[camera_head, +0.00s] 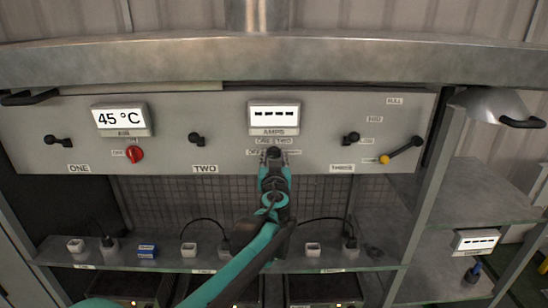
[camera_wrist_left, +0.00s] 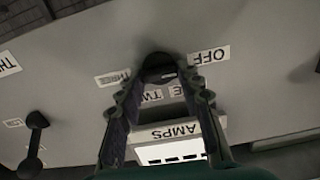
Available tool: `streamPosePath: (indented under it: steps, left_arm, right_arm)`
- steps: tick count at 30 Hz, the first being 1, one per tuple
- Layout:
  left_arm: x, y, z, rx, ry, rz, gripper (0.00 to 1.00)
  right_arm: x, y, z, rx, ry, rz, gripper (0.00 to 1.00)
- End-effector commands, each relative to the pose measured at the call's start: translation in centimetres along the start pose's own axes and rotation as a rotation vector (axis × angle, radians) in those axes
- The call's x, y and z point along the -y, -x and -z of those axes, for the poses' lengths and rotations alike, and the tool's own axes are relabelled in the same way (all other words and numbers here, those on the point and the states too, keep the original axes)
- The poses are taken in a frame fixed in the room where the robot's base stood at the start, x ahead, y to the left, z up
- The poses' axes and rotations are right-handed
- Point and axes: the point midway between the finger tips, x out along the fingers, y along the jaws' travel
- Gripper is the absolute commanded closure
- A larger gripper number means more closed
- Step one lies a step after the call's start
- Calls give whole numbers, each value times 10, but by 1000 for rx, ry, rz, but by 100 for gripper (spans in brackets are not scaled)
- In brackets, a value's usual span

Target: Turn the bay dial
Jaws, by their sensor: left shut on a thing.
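The bay dial (camera_head: 273,152) is a small black knob on the grey panel, under the AMPS display (camera_head: 274,117). My left gripper (camera_head: 274,166) reaches up to it from below and is shut on it. In the left wrist view the dark dial (camera_wrist_left: 160,66) sits between the two fingertips of my left gripper (camera_wrist_left: 160,80). Labels OFF, THREE, TWO and part of another lie around it. The fingers hide part of the dial, and I cannot tell which label it points at. The AMPS display shows dashes. My right gripper is not in view.
Black switches stand left (camera_head: 197,139) and right (camera_head: 351,138) of the dial. A red knob (camera_head: 134,154) sits below the 45 °C display (camera_head: 121,118). A yellow-tipped lever (camera_head: 402,149) is at right. A shelf (camera_head: 170,265) with small blocks and cables runs below the panel.

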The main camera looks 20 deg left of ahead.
Motion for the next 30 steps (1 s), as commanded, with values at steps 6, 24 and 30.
streamPosePath:
  steps: [6,24,30]
  left_arm:
    - [-1,0,-1,0,-105,0,93]
    - [-4,0,-2,0,-647,-1,93]
    - [-4,0,-2,0,-807,-1,93]
  right_arm:
    - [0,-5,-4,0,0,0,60]
    - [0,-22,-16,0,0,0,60]
    - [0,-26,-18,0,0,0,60]
